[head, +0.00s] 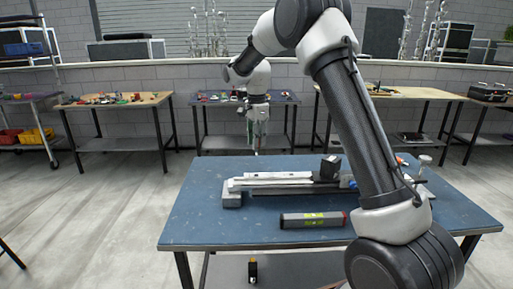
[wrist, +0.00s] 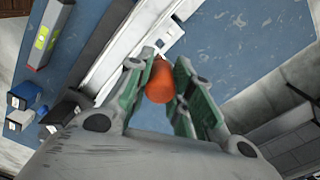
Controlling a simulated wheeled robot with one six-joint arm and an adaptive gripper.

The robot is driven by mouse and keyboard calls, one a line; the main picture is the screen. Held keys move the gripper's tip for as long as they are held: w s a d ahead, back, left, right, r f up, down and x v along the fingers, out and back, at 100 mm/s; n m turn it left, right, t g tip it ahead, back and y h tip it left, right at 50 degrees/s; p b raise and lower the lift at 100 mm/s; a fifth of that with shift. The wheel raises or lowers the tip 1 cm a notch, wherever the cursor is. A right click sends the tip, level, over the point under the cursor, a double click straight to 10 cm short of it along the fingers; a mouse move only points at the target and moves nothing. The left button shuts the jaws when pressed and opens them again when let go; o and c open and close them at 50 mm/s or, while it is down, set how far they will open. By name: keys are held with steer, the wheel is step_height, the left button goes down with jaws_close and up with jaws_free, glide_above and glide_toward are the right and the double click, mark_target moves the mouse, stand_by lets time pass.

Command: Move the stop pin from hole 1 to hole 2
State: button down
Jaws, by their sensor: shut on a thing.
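My gripper (head: 257,143) hangs beyond the far edge of the blue table in the head view. In the wrist view my gripper (wrist: 160,72) has its green fingers closed on an orange, rounded thing, which looks like the stop pin (wrist: 161,84). The pin is too small to make out clearly in the head view. A long pale rail (head: 278,182) lies along the table; it also shows in the wrist view (wrist: 112,50), running diagonally to the left of the pin. I cannot make out hole 1 or hole 2 in either view.
The blue table (head: 200,215) has free room at its front left. A grey bar with yellow-green labels (head: 313,220) lies in front of the rail. A black block (head: 331,166) stands by the rail. Other benches (head: 115,101) stand along the back wall.

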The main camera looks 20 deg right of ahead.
steer(key=shift+r, duration=2.9)
